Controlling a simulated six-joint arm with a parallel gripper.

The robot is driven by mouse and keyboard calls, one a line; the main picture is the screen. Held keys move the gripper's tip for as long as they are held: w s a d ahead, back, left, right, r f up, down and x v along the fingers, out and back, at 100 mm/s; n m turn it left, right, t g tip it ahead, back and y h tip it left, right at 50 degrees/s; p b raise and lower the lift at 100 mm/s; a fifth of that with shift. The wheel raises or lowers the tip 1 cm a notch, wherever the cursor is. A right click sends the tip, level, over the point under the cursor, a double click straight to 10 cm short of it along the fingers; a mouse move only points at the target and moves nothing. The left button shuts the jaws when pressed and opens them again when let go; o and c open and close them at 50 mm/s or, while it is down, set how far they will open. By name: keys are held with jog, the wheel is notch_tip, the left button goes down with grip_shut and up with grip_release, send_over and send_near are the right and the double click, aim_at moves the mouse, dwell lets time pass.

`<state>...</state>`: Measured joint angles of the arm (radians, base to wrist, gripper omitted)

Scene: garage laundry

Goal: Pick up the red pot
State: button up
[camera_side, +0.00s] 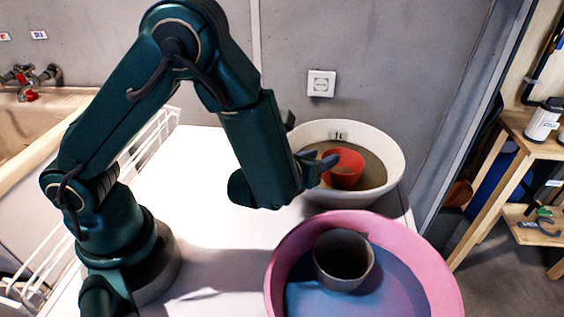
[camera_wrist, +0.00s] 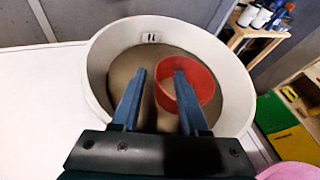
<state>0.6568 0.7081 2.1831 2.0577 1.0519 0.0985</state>
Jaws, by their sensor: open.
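The red pot (camera_side: 345,170) stands inside a white tub (camera_side: 393,147) with a brown inside. In the wrist view the red pot (camera_wrist: 203,82) is in the right half of the white tub (camera_wrist: 97,62). My gripper (camera_side: 322,163) is open, over the tub's left side in the side view. The space between the fingers shows mostly the tub's brown inside. I cannot tell whether the finger touches the pot.
A pink tub (camera_side: 287,250) with a blue inside holds a dark grey pot (camera_side: 343,262), in front of the white tub. The white table top (camera_side: 215,235) is bare around my base. A wall with a socket (camera_side: 321,83) stands behind; a wooden shelf (camera_side: 535,140) is right.

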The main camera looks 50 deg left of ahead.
jog(key=shift+w+a+f, duration=0.15)
jog(key=shift+w+f, duration=0.05)
jog(key=shift+w, duration=0.25)
grip_shut()
jog(key=shift+r, duration=0.1)
